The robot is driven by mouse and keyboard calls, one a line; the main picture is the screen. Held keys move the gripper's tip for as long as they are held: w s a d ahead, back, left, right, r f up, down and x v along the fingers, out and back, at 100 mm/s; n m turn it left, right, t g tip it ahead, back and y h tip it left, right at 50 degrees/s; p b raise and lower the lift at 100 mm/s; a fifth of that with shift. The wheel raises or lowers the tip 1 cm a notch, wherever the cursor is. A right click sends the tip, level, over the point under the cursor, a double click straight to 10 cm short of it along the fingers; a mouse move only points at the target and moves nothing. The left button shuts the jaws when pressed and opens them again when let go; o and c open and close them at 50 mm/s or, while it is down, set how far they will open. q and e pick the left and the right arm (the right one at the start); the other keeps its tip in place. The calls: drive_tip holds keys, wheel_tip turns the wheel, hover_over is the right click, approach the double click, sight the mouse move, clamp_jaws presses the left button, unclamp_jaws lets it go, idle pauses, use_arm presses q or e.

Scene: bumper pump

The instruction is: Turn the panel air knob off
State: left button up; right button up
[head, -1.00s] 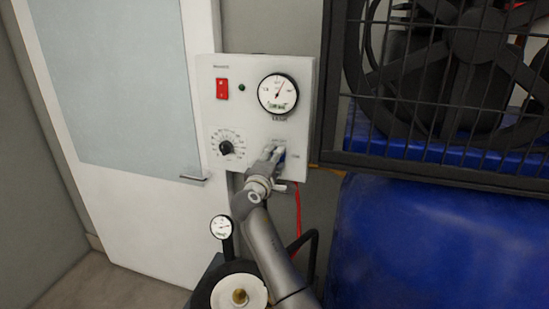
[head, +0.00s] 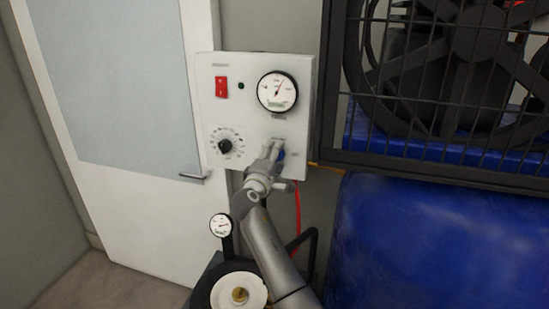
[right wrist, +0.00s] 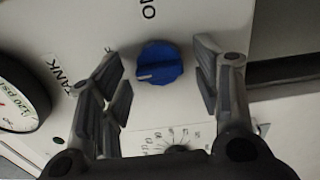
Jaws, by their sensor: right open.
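The white control panel (head: 250,105) hangs on the wall in the head view. Its blue air knob (right wrist: 159,63) shows in the right wrist view, with a pale pointer mark at its left side. In the head view only a bit of the blue knob (head: 281,155) shows beside my gripper. My right gripper (head: 272,148) is in front of the panel's lower right. In the wrist view my right gripper (right wrist: 160,80) is open, with one finger on each side of the knob and visible gaps to it. My left gripper is not in view.
The panel also has a red switch (head: 221,87), a pressure gauge (head: 277,91) and a black dial (head: 225,146). A blue tank (head: 440,240) and a black fan cage (head: 440,90) stand at the right. A white door (head: 140,140) is at the left.

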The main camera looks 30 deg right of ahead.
drive_tip(key=v, duration=1.1)
drive_tip(key=shift+s+a, duration=0.25)
drive_tip(key=shift+s, duration=0.05)
